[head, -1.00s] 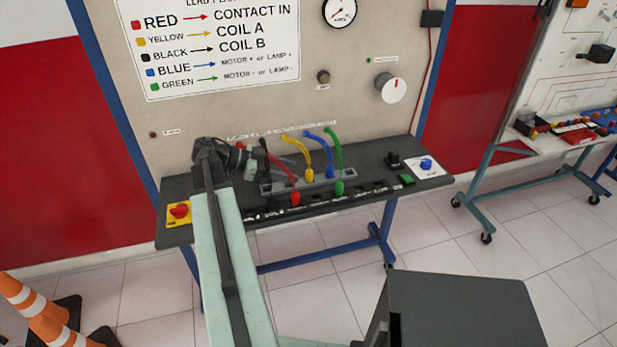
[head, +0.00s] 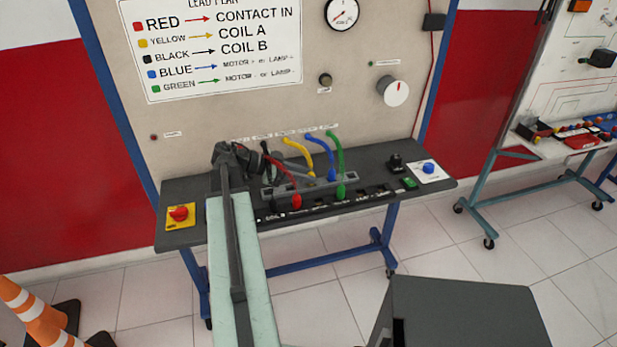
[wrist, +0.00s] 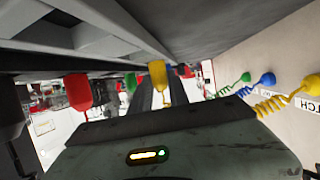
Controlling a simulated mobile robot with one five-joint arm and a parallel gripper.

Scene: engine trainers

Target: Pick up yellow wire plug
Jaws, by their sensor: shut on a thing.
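The yellow wire plug (wrist: 157,75) shows between my gripper's fingers (wrist: 160,92) in the wrist view. In the head view, the yellow lead (head: 300,147) arches down to the rack on the bench, where my gripper (head: 308,179) reaches in from the left. My gripper is shut on the yellow plug and partly hides it in the head view. The plug still appears to be at the rack; whether it is lifted at all I cannot tell.
The red plug (head: 296,201) stands in front and left of my gripper. The blue plug (head: 332,174) and green plug (head: 341,191) are close on the right. The grey rack (head: 350,180) sits on the dark bench (head: 425,180). A red stop button (head: 179,213) is at the bench's left end.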

